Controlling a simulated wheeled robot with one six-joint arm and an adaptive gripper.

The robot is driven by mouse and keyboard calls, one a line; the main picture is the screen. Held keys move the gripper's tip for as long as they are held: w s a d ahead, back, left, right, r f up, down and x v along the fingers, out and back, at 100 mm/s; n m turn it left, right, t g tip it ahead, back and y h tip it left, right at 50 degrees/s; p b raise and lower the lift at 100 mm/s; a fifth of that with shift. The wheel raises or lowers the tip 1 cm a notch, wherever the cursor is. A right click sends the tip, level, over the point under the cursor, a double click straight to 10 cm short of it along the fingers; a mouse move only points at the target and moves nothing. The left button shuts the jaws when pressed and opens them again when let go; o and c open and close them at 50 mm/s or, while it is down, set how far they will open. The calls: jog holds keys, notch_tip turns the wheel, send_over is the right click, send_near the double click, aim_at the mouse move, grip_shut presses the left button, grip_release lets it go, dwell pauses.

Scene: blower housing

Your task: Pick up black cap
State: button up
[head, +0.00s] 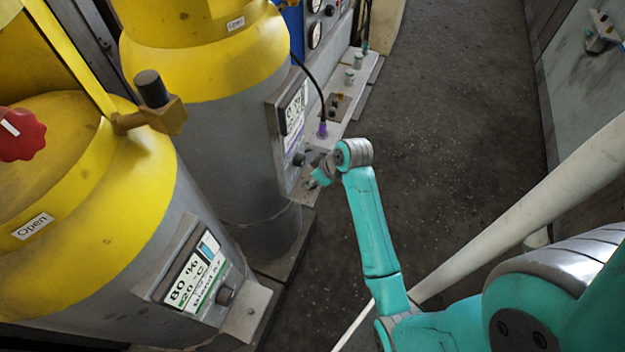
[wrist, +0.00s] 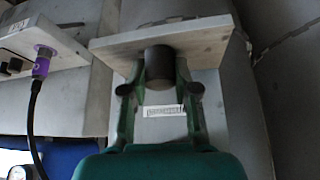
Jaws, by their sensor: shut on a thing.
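The black cap (wrist: 158,62) is a short dark cylinder, in the upper middle of the wrist view. My gripper (wrist: 160,82) has its two green fingers on either side of it, shut on it. The cap is in front of a pale flat plate (wrist: 205,42); I cannot tell whether it still touches the plate. In the head view my gripper (head: 316,172) is beside the small shelf at the middle tank's front, and the cap there is too small to make out.
Two yellow-topped grey tanks (head: 75,245) (head: 225,140) stand at left, with display panels on their fronts. A black cable with a purple plug (head: 322,129) runs close behind my gripper. A dark cylinder (head: 152,88) tops a brass valve. The floor (head: 460,120) to the right is clear.

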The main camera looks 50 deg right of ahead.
jog(key=shift+r, duration=0.6)
notch_tip(320, 180, up, 2)
jog(key=shift+r, duration=0.1)
jog(key=s+d, duration=0.2)
jog(key=s, duration=1.5)
jog(key=shift+s+d, duration=0.35)
jog(key=shift+s, duration=0.05)
